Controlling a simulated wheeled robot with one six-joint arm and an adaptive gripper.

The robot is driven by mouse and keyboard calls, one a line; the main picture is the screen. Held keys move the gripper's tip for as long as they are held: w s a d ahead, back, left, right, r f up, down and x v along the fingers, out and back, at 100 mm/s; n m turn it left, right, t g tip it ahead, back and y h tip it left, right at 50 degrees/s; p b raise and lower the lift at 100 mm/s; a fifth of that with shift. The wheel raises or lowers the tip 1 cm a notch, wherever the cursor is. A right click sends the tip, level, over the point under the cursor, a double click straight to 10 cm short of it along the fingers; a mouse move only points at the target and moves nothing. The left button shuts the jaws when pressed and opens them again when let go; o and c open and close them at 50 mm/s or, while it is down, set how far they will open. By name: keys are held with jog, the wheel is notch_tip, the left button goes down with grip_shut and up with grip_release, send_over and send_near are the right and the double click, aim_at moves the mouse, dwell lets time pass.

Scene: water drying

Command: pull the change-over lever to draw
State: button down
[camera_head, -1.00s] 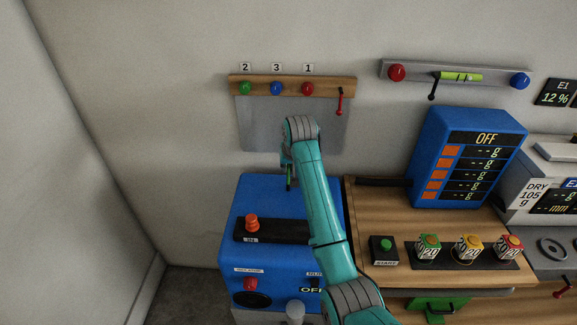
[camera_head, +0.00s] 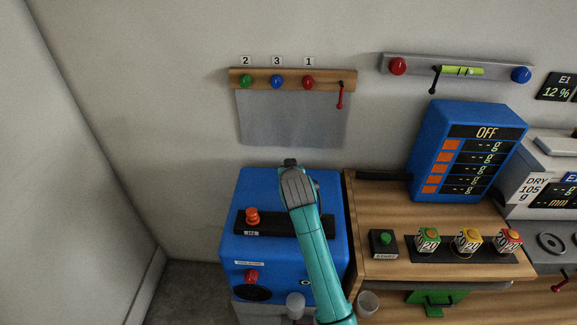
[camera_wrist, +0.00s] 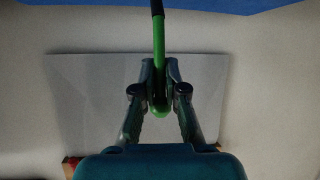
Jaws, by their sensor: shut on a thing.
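A green lever with a rounded end and a black part at the top (camera_wrist: 159,40) shows in the wrist view. My gripper (camera_wrist: 160,95) is shut on its green end, with one finger on each side. In the head view my arm covers the lever and the gripper, over the blue machine (camera_head: 240,190). I cannot read any position label for the lever.
An orange-red knob (camera_head: 252,215) stands on the blue machine to the left of my arm. A grey plate (camera_head: 293,120) hangs on the wall behind. A wooden bench (camera_head: 385,225) with a green start button (camera_head: 385,239) is on the right.

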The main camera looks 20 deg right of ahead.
jog(key=shift+a+r, duration=0.1)
jog(key=shift+r, duration=0.35)
jog(key=c, duration=1.3)
grip_release()
jog(key=shift+o, duration=0.4)
jog(key=shift+f, duration=0.2)
jog(key=v, duration=1.2)
jog(key=shift+f, duration=0.15)
jog(key=shift+s, duration=0.15)
